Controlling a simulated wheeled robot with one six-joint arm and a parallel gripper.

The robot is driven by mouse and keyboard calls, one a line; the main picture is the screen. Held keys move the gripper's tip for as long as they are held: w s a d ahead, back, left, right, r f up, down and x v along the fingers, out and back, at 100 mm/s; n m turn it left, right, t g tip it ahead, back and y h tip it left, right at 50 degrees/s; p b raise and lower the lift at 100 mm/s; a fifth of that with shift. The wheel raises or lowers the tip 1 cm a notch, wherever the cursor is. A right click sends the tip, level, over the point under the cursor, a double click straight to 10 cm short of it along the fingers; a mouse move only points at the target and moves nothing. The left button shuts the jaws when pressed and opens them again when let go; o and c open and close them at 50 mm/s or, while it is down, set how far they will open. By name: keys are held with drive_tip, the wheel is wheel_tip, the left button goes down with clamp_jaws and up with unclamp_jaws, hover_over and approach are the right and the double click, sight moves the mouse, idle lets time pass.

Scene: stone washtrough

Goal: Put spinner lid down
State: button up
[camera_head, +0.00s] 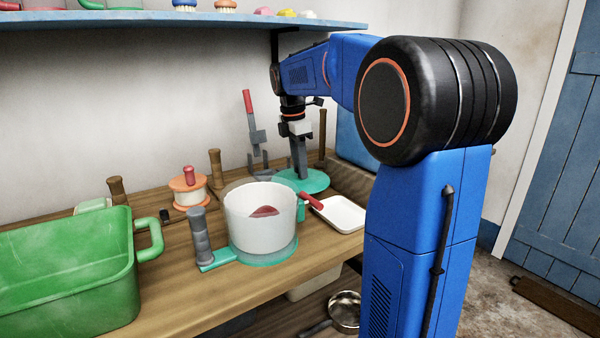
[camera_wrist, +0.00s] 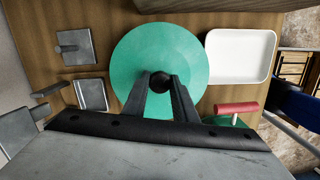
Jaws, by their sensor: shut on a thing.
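The spinner lid is a flat teal disc (camera_head: 312,184) with a dark knob in its middle. My gripper (camera_head: 299,172) points straight down onto it behind the white spinner bowl (camera_head: 258,224). In the wrist view the lid (camera_wrist: 145,50) lies level under my fingers, which are shut on its dark knob (camera_wrist: 160,80). I cannot tell whether the lid touches the wooden counter or hangs just above it. The bowl stands open on a teal base with a grey upright handle, and a dark red piece shows inside it.
A white tray (camera_head: 340,227) lies right of the lid, with a red handle (camera_head: 311,201) beside it. Grey metal pieces (camera_wrist: 75,47) lie left of the lid in the wrist view. A green tub (camera_head: 65,280) and a spool (camera_head: 188,190) stand further left. A blue shelf (camera_head: 180,20) hangs above.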

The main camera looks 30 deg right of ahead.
sight(296, 180)
drive_tip(key=shift+f, duration=0.95)
drive_tip(key=shift+f, duration=0.55)
drive_tip(key=o, duration=1)
drive_tip(key=shift+o, duration=0.2)
drive_tip(key=shift+r, duration=0.1)
wheel_tip(296, 180, up, 13)
drive_tip(key=a, duration=0.1)
drive_tip(key=shift+a, duration=0.25)
